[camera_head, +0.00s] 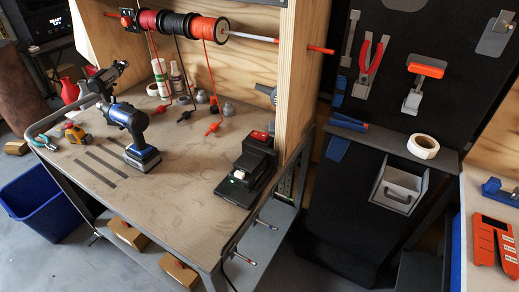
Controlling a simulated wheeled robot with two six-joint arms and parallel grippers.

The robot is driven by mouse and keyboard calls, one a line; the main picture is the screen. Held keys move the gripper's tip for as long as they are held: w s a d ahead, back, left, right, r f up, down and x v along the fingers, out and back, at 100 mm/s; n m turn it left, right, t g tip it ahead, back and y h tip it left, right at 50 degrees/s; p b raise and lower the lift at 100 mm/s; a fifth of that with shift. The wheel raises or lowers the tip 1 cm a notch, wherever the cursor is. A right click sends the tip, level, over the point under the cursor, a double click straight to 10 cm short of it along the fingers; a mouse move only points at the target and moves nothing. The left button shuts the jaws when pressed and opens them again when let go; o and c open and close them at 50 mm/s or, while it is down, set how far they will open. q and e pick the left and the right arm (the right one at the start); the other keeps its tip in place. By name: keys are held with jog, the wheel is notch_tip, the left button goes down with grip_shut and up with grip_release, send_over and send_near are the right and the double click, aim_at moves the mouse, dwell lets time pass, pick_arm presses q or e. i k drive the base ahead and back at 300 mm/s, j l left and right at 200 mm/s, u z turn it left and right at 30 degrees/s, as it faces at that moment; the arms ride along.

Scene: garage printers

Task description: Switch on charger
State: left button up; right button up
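A black charger-like device (256,158) stands on the right end of the wooden workbench (195,185), near the upright post. A red part (259,137) shows on its top at the back. A small pale, slightly greenish spot (239,174) shows on its front; whether it is a lit lamp or a switch is too small to tell. The device sits on a black base. Neither of my grippers can be made out in this view.
A blue and black cordless drill (130,125) stands on the bench, left of the device. Dark strips (105,162) lie beside it. Wire spools (180,24) hang above. A blue bin (40,200) is at the left. The bench between drill and device is clear.

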aim_at(255, 135)
jog(key=j+z, duration=0.2)
jog(key=j, duration=1.55)
jog(key=j+z, duration=0.2)
jog(key=j, duration=1.5)
jog(key=j+z, duration=0.1)
jog(key=z, duration=1)
jog(key=k+l, duration=0.05)
